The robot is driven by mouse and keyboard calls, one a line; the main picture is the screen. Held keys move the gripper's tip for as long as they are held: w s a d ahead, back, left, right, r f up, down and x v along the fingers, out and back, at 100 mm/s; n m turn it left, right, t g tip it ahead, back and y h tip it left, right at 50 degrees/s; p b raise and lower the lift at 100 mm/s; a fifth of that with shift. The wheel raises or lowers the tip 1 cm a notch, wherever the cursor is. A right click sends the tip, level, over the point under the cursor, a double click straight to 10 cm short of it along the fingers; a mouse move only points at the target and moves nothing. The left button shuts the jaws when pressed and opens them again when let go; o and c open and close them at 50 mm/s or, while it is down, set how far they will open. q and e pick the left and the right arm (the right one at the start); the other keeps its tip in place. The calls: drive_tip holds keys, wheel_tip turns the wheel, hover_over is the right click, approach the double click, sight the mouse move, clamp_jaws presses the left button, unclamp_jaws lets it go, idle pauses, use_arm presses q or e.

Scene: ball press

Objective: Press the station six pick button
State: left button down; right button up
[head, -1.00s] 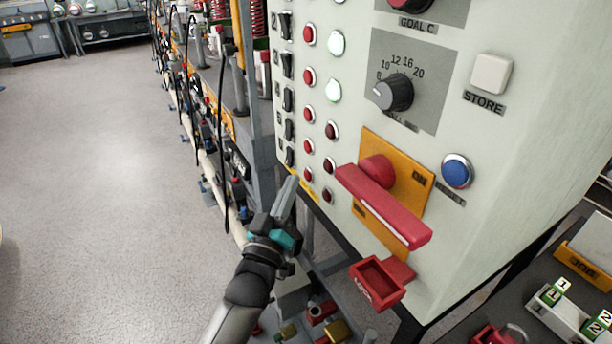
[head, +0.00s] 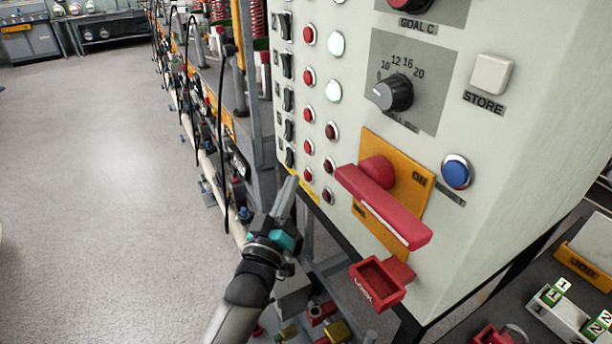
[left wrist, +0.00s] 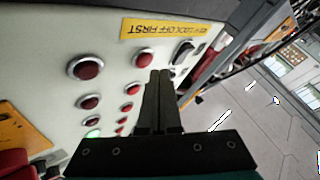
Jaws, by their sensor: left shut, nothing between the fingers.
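In the left wrist view, the bottom-row pair is a smaller red button (left wrist: 144,58) and a larger red one (left wrist: 85,63). My left gripper (head: 291,181) is shut and empty, its tips at the panel's lower left corner close to the bottom row. In the left wrist view the tips (left wrist: 160,74) appear beside the smaller button; I cannot tell whether they touch. Station numbers are not readable.
A red handle (head: 385,205) on an orange plate juts out right of the buttons, above a red lock box (head: 378,282). Black rocker switches (head: 289,129) line the left edge. A yellow label (left wrist: 170,29) borders the panel. Open floor (head: 90,200) lies left.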

use_arm(q)
drive_tip(key=shift+w+d, duration=0.1)
drive_tip(key=shift+d, duration=0.05)
use_arm(e)
drive_tip(key=shift+d, duration=0.15)
idle(0.4)
use_arm(q)
drive_tip(key=shift+w+d, duration=0.15)
drive_tip(key=shift+d, duration=0.05)
use_arm(e)
drive_tip(key=shift+d, duration=0.2)
use_arm(q)
drive_tip(key=shift+w+d, duration=0.2)
drive_tip(key=shift+d, duration=0.15)
use_arm(e)
drive_tip(key=shift+a+f, duration=0.1)
drive_tip(key=shift+a, duration=0.4)
idle(0.4)
use_arm(q)
drive_tip(key=shift+s+a+p, duration=0.3)
drive_tip(key=shift+s+a, duration=0.15)
drive_tip(key=shift+a, duration=0.2)
use_arm(e)
drive_tip(key=shift+d+r, duration=0.45)
drive_tip(key=shift+d, duration=0.05)
use_arm(q)
drive_tip(key=shift+a, duration=0.1)
